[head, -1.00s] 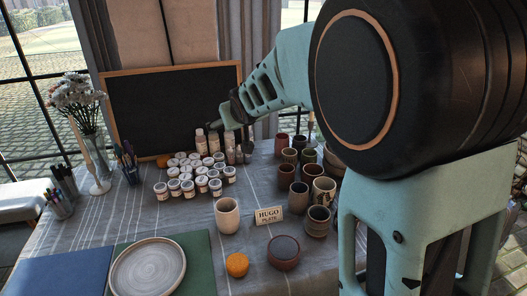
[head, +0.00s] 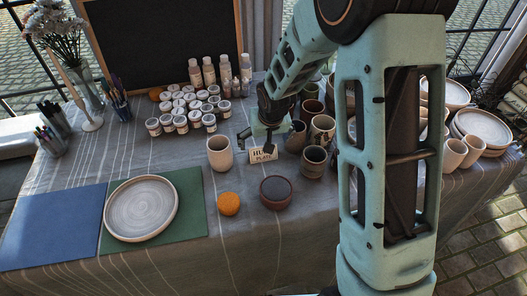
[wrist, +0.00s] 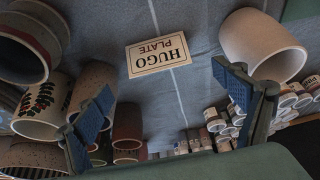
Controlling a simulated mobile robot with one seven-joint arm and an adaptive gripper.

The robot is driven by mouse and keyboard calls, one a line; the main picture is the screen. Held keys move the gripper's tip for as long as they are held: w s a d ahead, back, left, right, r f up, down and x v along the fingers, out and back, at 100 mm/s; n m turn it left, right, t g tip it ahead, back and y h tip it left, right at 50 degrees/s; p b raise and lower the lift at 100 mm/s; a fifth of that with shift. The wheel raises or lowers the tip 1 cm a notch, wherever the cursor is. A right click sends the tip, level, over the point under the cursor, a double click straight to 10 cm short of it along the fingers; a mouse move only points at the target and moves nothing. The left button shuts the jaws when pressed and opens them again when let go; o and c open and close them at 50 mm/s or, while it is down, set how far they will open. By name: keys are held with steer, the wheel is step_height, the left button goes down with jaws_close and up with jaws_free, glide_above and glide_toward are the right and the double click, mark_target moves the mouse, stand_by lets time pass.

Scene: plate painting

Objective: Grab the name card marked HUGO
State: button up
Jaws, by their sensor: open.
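The HUGO name card (head: 262,154), cream with dark lettering reading HUGO PLATE, stands on the grey cloth between a pale cup and a group of pots. It also shows upside down in the wrist view (wrist: 158,55), beyond the gap between my fingertips. My gripper (head: 262,134) is just behind and above the card in the head view, partly covering its top. In the wrist view my gripper (wrist: 165,100) has its two blue-padded fingers spread wide apart, with nothing between them.
The pale cup (head: 219,153) stands close left of the card. A banded pot (head: 314,161) and other pots stand close right. An orange sponge (head: 229,204) and a dark round bowl (head: 275,191) lie in front. Paint jars (head: 181,122) cluster behind left.

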steer(key=shift+x, duration=2.95)
steer(key=shift+w, duration=0.2)
steer(key=c, duration=0.8)
